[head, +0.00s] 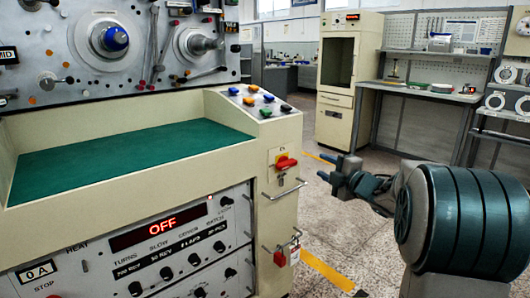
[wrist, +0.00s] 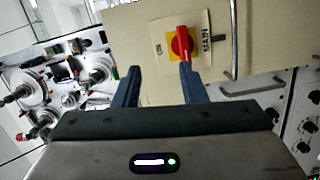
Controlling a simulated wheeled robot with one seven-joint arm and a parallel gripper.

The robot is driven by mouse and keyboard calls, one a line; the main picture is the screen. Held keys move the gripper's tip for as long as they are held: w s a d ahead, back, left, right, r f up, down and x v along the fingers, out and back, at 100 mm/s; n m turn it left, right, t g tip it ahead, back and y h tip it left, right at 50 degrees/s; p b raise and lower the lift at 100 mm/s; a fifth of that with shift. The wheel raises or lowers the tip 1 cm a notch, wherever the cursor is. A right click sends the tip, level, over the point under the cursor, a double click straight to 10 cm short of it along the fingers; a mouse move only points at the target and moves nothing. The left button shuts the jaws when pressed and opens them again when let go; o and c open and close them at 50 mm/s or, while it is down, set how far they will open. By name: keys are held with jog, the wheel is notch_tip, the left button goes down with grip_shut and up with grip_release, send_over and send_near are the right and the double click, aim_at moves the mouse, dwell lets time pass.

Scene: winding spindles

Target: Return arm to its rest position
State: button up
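My gripper (head: 331,169) is at the end of my teal and grey arm, in front of the right side of the winding machine. In the wrist view its two blue fingers (wrist: 160,70) are apart, with nothing held between them. A red MAIN switch handle (wrist: 183,43) on a yellow plate shows beyond the fingertips, close to the right finger in the picture. In the head view the red handle (head: 285,163) is on the machine's corner panel, with a gap between it and my gripper.
The winding machine (head: 240,155) fills the left, with a green shelf (head: 120,160), spindles above and a display (head: 158,229) reading OFF. Metal handles and a padlock (head: 293,255) stick out from its corner. A cabinet (head: 345,75) and workbench (head: 420,94) stand behind. Open floor lies between.

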jog(key=s+r+m+g+h+p, duration=0.4)
jog(key=s+r+m+h+p, duration=0.6)
jog(key=r+m+p, duration=0.4)
jog(key=s+a+m+g+y+p, duration=0.1)
jog(key=s+a+m+g+p, duration=0.1)
jog(key=s, duration=0.6)
jog(key=s+a+r+m+g+y+p, duration=0.1)
jog(key=s+a+m+g+p, duration=0.2)
jog(key=s+p, duration=0.4)
jog(key=s+a+m+g+p, duration=0.2)
jog(key=s+a+g+p, duration=0.1)
jog(key=s, duration=0.8)
jog(key=shift+s+a+r+m+g+y+p, duration=0.2)
jog(key=shift+r+m+g+y+p, duration=0.3)
jog(key=shift+p, duration=0.75)
jog(key=shift+f, duration=0.15)
